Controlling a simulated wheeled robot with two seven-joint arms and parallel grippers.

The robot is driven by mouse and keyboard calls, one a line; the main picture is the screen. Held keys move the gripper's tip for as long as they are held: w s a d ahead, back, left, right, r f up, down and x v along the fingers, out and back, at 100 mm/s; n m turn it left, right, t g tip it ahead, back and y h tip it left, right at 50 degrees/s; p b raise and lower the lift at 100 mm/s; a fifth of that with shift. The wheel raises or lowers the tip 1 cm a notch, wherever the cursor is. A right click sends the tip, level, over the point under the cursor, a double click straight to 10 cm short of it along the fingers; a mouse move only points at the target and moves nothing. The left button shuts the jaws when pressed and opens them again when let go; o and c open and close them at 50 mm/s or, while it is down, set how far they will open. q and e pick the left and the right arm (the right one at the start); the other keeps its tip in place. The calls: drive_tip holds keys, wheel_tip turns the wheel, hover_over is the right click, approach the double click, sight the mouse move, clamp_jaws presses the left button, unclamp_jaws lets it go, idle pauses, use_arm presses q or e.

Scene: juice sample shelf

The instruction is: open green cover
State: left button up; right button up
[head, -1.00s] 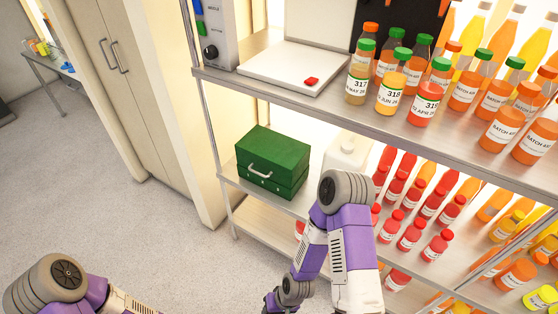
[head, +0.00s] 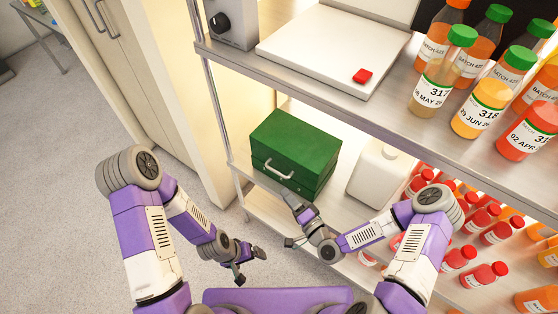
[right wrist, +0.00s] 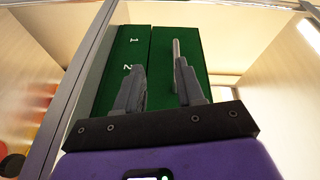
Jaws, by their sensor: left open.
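The green box (head: 297,140) stands closed on the lower shelf, with a silver handle (head: 279,170) on its front. A seam runs across the front below the handle. In the right wrist view the green front (right wrist: 160,40) fills the middle, with white numerals 1 and 2 beside the handle (right wrist: 176,50). My right gripper (head: 288,218) is open just in front of the box, below the handle. Its fingers (right wrist: 160,75) are apart; the right finger overlaps the handle's end, and contact cannot be told. My left gripper (head: 250,265) is open and empty, lower and left of the right one.
A white jug (head: 378,172) stands right of the box. Red-capped bottles (head: 455,258) fill the shelf further right. The upper shelf (head: 330,85) overhangs behind, with a white scale and several juice bottles. A shelf post (head: 222,135) stands left of the box. Floor at left is clear.

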drive_tip(key=w+a+r+m+t+b, duration=0.1)
drive_tip(key=w+a+r, duration=0.1)
drive_tip(key=w, duration=0.5)
drive_tip(key=shift+w+a+r, duration=0.15)
drive_tip(key=shift+w+a, duration=0.1)
drive_tip(key=shift+a, duration=0.4)
drive_tip(key=shift+c, duration=0.5)
clamp_jaws()
